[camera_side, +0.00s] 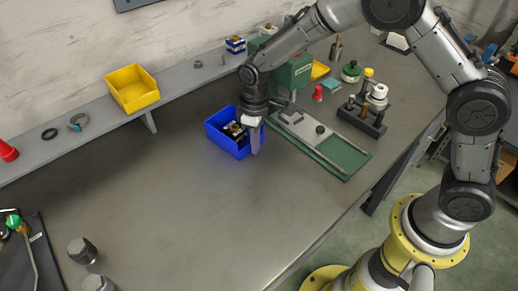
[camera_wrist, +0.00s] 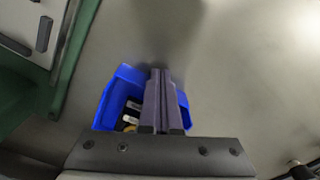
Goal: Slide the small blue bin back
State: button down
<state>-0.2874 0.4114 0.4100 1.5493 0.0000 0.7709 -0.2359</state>
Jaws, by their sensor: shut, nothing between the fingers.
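The small blue bin (camera_side: 219,128) stands on the grey workbench, just left of the green machine's base. It holds small dark and pale parts. My gripper (camera_side: 255,152) points down at the bin's near right side, and its fingers hide part of that wall. In the wrist view the blue bin (camera_wrist: 112,95) lies behind the fingers, which cover its middle. My gripper's fingers (camera_wrist: 163,72) are together there, with nothing between them. I cannot tell whether they touch the bin.
The green machine (camera_side: 345,158) stands right of the bin, with a dark tool holder (camera_side: 362,118) beyond it. A yellow bin (camera_side: 132,88) sits on the raised back shelf (camera_side: 100,115). Two metal cylinders (camera_side: 82,250) stand at the front left.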

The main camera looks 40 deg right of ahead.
aim_at(239, 129)
jog(key=shift+w, duration=0.15)
jog(key=shift+w, duration=0.95)
jog(key=shift+w, duration=0.95)
jog(key=shift+w, duration=0.15)
jog(key=shift+w, duration=0.9)
jog(key=shift+w, duration=0.15)
jog(key=shift+w, duration=0.8)
